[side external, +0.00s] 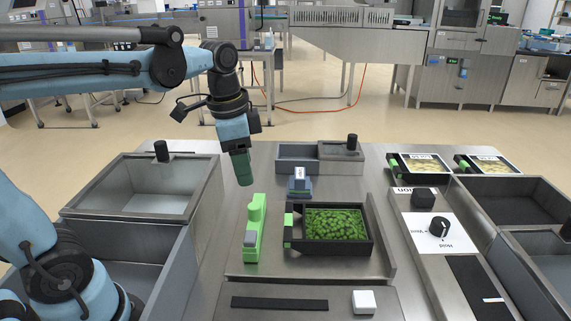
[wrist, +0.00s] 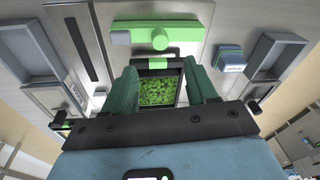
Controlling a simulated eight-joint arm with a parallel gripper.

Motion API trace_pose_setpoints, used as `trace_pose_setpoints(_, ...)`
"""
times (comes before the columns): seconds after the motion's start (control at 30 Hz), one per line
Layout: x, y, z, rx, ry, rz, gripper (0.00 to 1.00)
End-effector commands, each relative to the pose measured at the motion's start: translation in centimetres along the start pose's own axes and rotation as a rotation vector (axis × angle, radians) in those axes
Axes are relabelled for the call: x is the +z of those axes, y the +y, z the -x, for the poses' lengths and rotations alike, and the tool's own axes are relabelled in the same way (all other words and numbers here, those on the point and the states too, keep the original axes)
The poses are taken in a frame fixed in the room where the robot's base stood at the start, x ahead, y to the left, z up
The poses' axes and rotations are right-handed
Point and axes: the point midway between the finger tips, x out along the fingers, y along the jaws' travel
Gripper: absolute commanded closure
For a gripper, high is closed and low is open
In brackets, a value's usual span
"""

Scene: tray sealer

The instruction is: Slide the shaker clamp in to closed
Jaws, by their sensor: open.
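The green bar with a round knob, which looks like the shaker clamp (side external: 254,230), stands on the steel plate left of the black tray (side external: 371,240), with a gap between them. It also shows at the top of the wrist view (wrist: 185,34). The tray holds green leafy or pea-like contents and has a green tab on its left side. My gripper (side external: 243,183) is raised above the plate, behind and above the bar, touching nothing. In the wrist view its two green fingers (wrist: 161,72) are apart and empty, with the tray seen between them.
A blue-grey block with a label (side external: 300,185) stands behind the tray. A dial panel (side external: 440,232) and filled trays (side external: 419,164) are at right. A white block (side external: 364,300) sits in front. The plate around the bar is clear.

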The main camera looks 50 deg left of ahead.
Motion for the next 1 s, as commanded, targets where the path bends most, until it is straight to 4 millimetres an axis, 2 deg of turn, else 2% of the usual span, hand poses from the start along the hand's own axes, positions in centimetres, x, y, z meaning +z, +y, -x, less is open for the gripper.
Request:
trace_pose_setpoints(0.1,-1.0,-0.6,-0.2,0.049,-0.065,-0.192,0.43)
trace_pose_setpoints(0.3,-1.5,-1.0,-0.6,0.098,-0.112,-0.354,0.43)
trace_pose_setpoints(0.43,-1.5,-0.9,-1.2,0.102,-0.115,-0.369,0.43)
trace_pose_setpoints(0.57,-1.3,-0.8,-2.6,0.102,-0.115,-0.368,0.43)
trace_pose_setpoints(1.0,-0.5,-0.3,-8.9,0.1,-0.114,-0.366,0.43)
